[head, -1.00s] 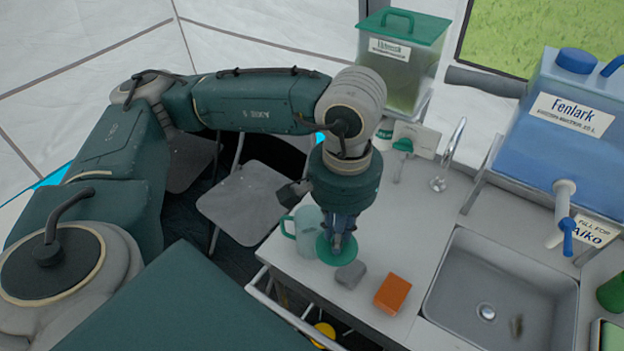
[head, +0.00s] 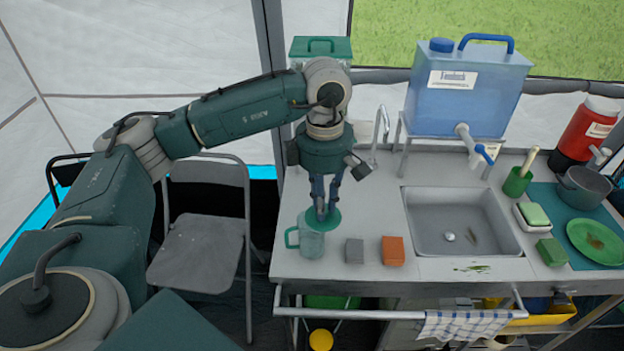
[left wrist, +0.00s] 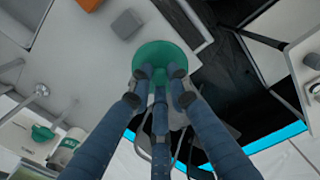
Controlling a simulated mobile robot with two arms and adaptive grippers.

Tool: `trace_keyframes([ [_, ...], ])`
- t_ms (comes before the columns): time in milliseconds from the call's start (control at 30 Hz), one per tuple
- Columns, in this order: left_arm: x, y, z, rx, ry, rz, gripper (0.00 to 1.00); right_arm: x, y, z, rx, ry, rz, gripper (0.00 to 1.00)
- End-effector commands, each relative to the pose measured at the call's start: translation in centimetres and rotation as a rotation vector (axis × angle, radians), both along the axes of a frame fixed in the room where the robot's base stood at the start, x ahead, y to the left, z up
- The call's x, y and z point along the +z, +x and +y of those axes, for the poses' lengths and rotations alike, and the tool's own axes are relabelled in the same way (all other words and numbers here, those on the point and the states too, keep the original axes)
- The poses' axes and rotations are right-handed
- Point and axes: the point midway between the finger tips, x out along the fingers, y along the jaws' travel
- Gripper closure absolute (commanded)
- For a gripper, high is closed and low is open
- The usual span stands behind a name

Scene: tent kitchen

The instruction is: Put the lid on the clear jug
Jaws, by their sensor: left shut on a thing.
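The clear jug (head: 310,243) stands upright near the left front edge of the counter, its green handle toward the left. My left gripper (head: 321,214) points down and is shut on the round green lid (head: 331,222), holding it by its middle. In the head view the lid overlaps the jug's upper right part; I cannot tell whether it touches the rim. In the left wrist view the lid (left wrist: 163,53) fills the space beyond my left gripper (left wrist: 160,77), and the jug is mostly or wholly hidden. My right gripper is out of view.
A grey block (head: 354,251) and an orange block (head: 392,250) lie right of the jug. The sink (head: 460,222) is farther right, with a blue water container (head: 466,95) behind it. A folding chair (head: 197,255) stands left of the counter (head: 378,200).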

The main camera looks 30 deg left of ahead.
Motion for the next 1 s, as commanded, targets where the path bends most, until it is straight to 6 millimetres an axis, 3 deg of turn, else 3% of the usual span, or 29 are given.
trace_keyframes([
  [100,0.5,1.4,2.3,0.343,-0.002,0.009,0.96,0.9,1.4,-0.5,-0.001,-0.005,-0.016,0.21],
  [300,0.7,2.6,4.4,0.667,-0.002,0.014,0.96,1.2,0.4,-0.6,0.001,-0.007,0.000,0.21],
  [567,-0.1,2.7,4.7,0.727,-0.001,0.016,0.96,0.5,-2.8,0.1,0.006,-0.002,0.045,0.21],
  [1000,-4.0,2.6,4.7,0.724,-0.001,0.016,0.96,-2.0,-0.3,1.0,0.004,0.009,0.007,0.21],
])
